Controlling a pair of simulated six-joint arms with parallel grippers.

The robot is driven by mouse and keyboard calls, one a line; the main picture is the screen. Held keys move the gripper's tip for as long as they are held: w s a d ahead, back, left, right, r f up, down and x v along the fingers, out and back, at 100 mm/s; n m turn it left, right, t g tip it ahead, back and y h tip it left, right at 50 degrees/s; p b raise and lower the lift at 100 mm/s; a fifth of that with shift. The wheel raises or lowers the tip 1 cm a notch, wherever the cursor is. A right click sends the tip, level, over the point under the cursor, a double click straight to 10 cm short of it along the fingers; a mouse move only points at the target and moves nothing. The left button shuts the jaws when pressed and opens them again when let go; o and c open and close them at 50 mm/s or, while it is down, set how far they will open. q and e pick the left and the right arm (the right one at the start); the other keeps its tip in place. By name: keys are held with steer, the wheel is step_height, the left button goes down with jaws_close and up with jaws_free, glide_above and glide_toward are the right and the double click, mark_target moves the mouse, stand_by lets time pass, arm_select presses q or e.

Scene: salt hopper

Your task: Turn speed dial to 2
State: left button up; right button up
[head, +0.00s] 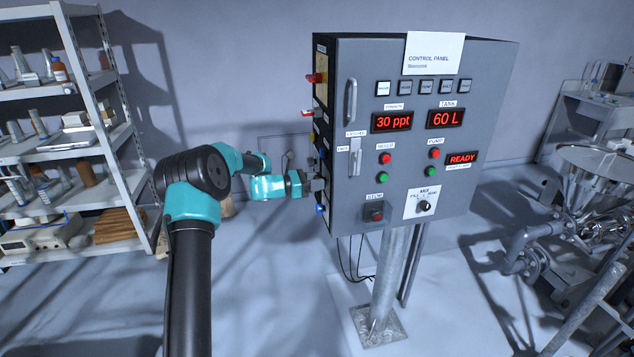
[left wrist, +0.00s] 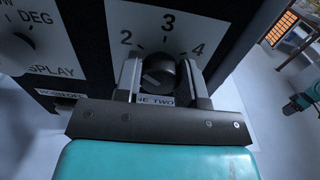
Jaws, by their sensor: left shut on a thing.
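The speed dial (left wrist: 158,74) is a round black knob on a white plate (left wrist: 225,12), with the numbers 2, 3 and 4 visible around it. It sits on the left side face of the grey control panel (head: 470,100). My left gripper (left wrist: 160,66) is shut on the dial, one finger on each side of it. In the head view the left gripper (head: 314,186) reaches the panel's side from the left, and the dial itself cannot be made out there. Where the dial's mark points is hard to tell.
Another knob (left wrist: 14,50) marked DEG and DISPLAY is left of the dial in the wrist view. A shelf rack (head: 95,130) stands at the left.

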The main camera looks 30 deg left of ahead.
arm_select(q)
steer(key=shift+n, duration=0.4)
steer(key=o, duration=0.9)
steer(key=v, duration=1.7)
steer(key=shift+s+a+r, duration=0.1)
steer(key=shift+s+a, duration=0.05)
steer(key=shift+a, duration=0.05)
